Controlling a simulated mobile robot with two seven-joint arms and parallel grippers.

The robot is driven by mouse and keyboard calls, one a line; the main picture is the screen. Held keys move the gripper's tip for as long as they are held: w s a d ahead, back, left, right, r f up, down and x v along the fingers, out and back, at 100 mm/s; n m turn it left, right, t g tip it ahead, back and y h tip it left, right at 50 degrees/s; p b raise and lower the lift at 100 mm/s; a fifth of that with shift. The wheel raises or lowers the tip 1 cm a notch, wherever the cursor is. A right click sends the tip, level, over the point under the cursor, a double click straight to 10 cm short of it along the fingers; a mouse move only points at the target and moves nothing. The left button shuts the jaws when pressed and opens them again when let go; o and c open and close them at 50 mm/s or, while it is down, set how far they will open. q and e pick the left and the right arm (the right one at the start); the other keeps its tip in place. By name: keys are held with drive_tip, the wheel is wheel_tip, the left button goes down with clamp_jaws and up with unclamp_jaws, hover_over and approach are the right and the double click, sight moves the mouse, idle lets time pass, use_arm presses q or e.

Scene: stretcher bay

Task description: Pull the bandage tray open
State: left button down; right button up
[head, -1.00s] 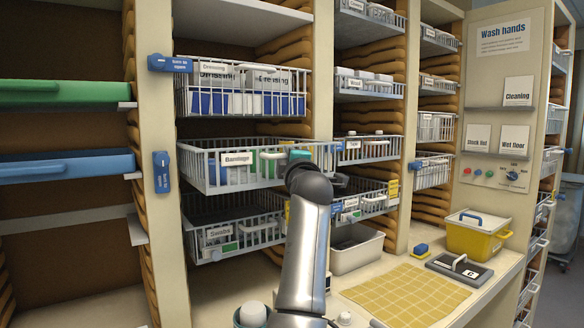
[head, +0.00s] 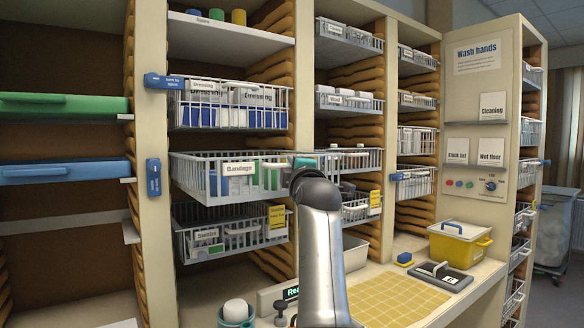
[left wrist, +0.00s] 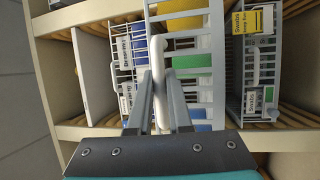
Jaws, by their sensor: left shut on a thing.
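The bandage tray (head: 222,188) is a white wire basket with a "Bandage" label, in the middle row of the near shelf column. It stands out past the shelf front, and white, blue and green packs show inside. My left gripper (head: 304,164) is at its front, largely hidden behind my own arm in the head view. In the left wrist view, my left gripper's fingers (left wrist: 158,108) are shut around the tray's pale bar handle (left wrist: 158,58). The tray's wires (left wrist: 218,60) show beyond them. My right gripper is not in view.
The dressing basket (head: 230,105) sits above and the swabs basket (head: 195,242) below. A blue latch (head: 153,177) stands upright on the left post; another (head: 165,81) lies sideways above it. The counter holds a yellow mat (head: 395,302) and a yellow box (head: 460,245).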

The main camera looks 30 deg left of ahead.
use_arm(q)
drive_tip(key=c, duration=1.1)
unclamp_jaws()
drive_tip(key=b+v, duration=0.6)
drive_tip(key=v, duration=0.9)
drive_tip(key=shift+s, duration=0.15)
drive_tip(key=shift+d, duration=0.1)
